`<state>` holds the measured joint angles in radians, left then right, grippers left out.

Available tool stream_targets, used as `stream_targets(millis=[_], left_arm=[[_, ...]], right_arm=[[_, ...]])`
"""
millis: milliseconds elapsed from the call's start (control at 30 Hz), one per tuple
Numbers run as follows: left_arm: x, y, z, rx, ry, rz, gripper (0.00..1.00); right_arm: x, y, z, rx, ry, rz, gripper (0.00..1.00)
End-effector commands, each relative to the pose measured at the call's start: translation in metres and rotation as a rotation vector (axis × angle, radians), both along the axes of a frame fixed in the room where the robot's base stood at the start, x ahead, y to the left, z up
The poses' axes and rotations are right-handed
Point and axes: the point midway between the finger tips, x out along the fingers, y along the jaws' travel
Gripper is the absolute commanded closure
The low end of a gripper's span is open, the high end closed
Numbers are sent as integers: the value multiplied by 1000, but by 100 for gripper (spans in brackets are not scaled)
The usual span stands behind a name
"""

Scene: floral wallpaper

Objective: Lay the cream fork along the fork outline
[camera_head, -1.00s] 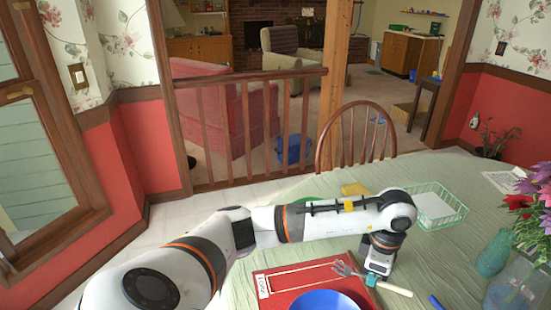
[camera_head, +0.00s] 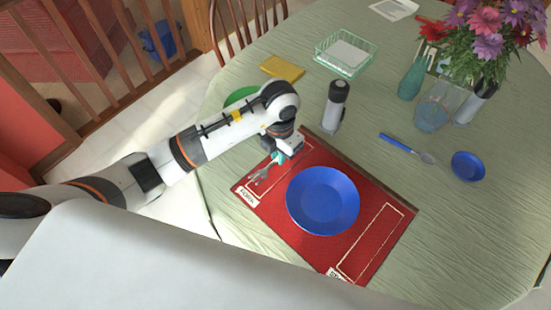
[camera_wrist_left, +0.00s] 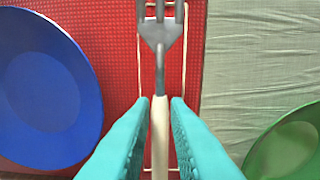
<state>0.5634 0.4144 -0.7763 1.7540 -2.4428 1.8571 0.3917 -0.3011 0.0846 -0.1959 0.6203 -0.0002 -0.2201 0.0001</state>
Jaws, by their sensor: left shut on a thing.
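The cream fork (camera_wrist_left: 160,110) has a grey metal head and a cream handle. My left gripper (camera_head: 281,157) is shut on its handle, with a teal finger on each side in the left wrist view. The fork's head (camera_head: 260,178) points to the label end of the fork outline (camera_wrist_left: 187,60), a pale rectangle on the red placemat (camera_head: 272,217). In the wrist view the fork runs lengthwise within the outline, its tines near the outline's end. I cannot tell whether it touches the mat. The handle's far end is hidden. My right gripper is not in view.
A blue plate (camera_head: 322,200) sits mid-mat, beside the fork. A second outline (camera_head: 351,276) is empty. A green plate (camera_head: 239,96) lies beyond the mat. A dark-topped grinder (camera_head: 335,106) stands close to my left gripper. A blue-handled spoon (camera_head: 400,144) lies to the right.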

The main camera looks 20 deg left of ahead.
Motion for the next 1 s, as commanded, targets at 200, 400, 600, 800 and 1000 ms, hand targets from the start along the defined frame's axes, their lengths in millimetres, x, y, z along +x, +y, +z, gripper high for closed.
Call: stream_targets(millis=[200, 400, 600, 800, 1000], left_arm=[[0, 0, -18, 0, 1, -1, 100], [0, 0, -43, 0, 1, -1, 100], [0, 0, -44, 0, -1, -2, 100], [0, 0, -46, 0, -1, -2, 75], [0, 0, -46, 0, -1, -2, 63]], right_arm=[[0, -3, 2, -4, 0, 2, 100], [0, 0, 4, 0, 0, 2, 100], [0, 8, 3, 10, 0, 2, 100], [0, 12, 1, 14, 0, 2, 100], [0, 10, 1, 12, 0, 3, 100]])
